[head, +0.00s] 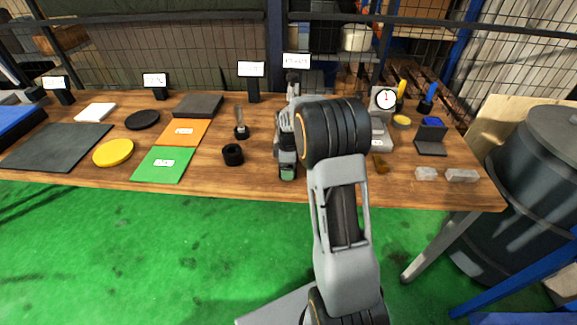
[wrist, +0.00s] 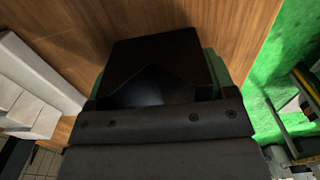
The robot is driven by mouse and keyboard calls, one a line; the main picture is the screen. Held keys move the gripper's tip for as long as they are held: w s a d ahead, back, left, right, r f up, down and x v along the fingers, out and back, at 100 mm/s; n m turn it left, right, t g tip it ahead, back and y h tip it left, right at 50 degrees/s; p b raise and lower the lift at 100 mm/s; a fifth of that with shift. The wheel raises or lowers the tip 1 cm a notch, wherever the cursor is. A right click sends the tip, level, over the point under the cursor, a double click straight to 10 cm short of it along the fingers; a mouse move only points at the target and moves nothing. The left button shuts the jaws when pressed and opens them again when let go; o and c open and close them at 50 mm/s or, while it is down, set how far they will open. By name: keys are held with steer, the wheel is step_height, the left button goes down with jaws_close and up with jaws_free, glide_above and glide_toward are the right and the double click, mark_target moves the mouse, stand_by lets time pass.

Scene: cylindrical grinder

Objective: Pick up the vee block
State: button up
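In the wrist view, a dark block (wrist: 160,65) with a V-shaped face fills the space just beyond the dark gripper body. I take it to be the vee block. Thin green edges show at its left and right sides. The fingertips are not clearly visible, so I cannot tell whether they touch or clamp it. In the head view, my gripper (head: 287,168) points down low over the front middle of the wooden table, with green at its lower end. My arm and gripper hide the vee block there.
A black ring (head: 233,154) stands left of my gripper, beside the green mat (head: 163,164). A grey device with a dial (head: 385,100) stands to the right, with clear blocks (head: 461,175) at the right front. Signs and a mesh fence are behind.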

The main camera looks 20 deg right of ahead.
steer(key=c, duration=1.3)
steer(key=shift+w+r, duration=0.1)
steer(key=shift+c, duration=0.4)
steer(key=shift+r, duration=0.1)
